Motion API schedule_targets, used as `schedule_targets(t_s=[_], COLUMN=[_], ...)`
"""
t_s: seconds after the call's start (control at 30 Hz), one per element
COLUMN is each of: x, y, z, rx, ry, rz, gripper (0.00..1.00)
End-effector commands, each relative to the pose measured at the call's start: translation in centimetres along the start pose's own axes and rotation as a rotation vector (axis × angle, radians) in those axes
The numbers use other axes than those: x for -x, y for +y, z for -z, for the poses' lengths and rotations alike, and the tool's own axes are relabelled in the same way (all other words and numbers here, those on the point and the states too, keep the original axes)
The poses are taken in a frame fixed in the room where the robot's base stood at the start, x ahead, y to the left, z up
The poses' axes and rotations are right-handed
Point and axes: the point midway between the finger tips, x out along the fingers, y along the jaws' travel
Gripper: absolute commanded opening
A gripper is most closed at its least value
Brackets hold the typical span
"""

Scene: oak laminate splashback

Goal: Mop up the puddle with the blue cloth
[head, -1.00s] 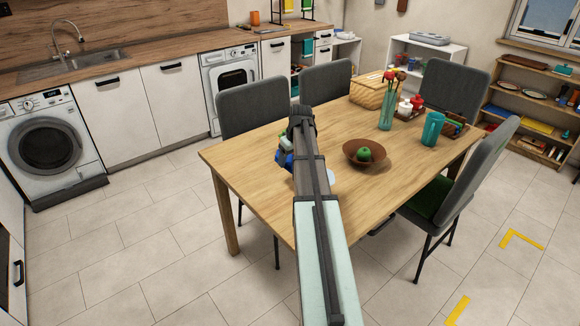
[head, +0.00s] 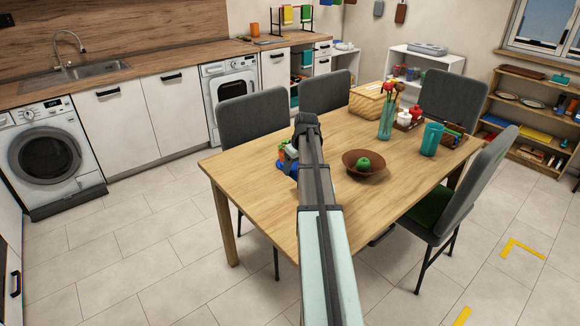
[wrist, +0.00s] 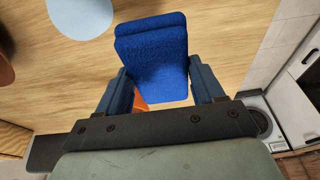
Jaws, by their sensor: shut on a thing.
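The blue cloth (wrist: 155,60) is between the two fingers of my gripper (wrist: 160,72), which is shut on it. In the head view a small part of the cloth (head: 281,165) shows at the left of my arm, over the table's near left part. The puddle (wrist: 82,14) is a pale blue round patch on the wooden table, ahead and to the left of the cloth in the wrist view, apart from it in that picture. In the head view my arm hides the puddle. Whether the cloth touches the table is unclear.
The table (head: 235,165) also bears a brown bowl (head: 350,168) with a green apple, right of my arm. Farther back stand a vase (head: 386,125) with flowers, a teal cup (head: 432,139) and a wicker basket (head: 368,104). Several grey chairs surround the table. An orange thing (wrist: 139,102) shows beside my left finger.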

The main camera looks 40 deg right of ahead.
Motion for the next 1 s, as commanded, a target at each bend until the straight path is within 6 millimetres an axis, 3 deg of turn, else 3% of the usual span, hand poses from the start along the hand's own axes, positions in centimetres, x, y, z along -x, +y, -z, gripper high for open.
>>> schedule_targets(t_s=[0.33,0.6,0.73,1.0], x=[0.3,-0.1,-0.3,-0.5], y=[10.2,15.6,15.7,15.5], z=[-5.7,-7.0,-6.1,-6.2], rx=[-0.145,-0.157,-0.077,0.021], ry=[-0.012,-0.01,-0.002,0.001], rz=[-0.024,-0.012,0.002,0.007], gripper=[0.43,0.43,0.43,0.43])
